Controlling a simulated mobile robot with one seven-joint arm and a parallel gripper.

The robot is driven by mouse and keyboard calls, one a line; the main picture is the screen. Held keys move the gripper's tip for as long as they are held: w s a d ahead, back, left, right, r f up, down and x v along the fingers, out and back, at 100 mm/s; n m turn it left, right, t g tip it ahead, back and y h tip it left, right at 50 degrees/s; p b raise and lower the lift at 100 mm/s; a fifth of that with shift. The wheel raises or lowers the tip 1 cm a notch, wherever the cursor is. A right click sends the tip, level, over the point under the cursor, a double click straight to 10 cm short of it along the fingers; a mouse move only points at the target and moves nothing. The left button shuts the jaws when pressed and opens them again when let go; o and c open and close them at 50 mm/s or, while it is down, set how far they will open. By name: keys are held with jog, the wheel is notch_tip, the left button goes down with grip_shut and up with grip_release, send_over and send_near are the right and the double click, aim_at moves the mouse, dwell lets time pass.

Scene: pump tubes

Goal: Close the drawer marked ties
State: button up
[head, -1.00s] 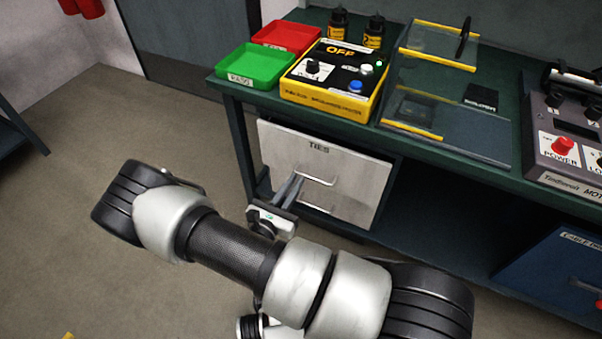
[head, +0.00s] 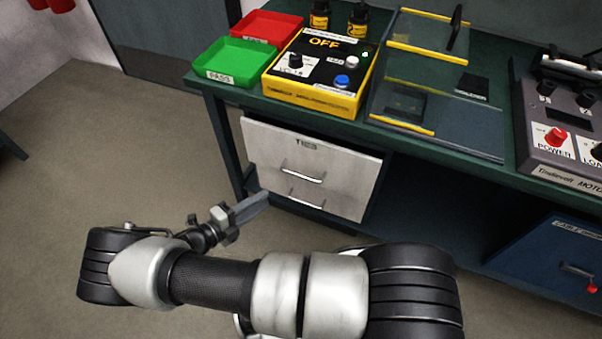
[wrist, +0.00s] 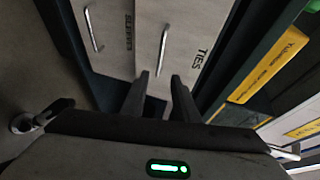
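The ties drawer (head: 335,170) is a pale grey front with a bar handle and a dark label, under the left part of the green bench.
A sleeves drawer (wrist: 110,45) is beside the ties drawer in the wrist view. The bench (head: 465,165) holds green and red trays, a yellow control box (head: 315,95) and a grey power unit. A blue cable drawer (head: 550,265) is at right. Floor at left is free.

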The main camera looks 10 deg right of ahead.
aim_at(301, 175)
jog(key=b+x, duration=0.1)
jog(key=x, duration=1.6)
jog(key=shift+w+d+f+b, duration=0.1)
jog(key=shift+b, duration=0.3)
grip_shut()
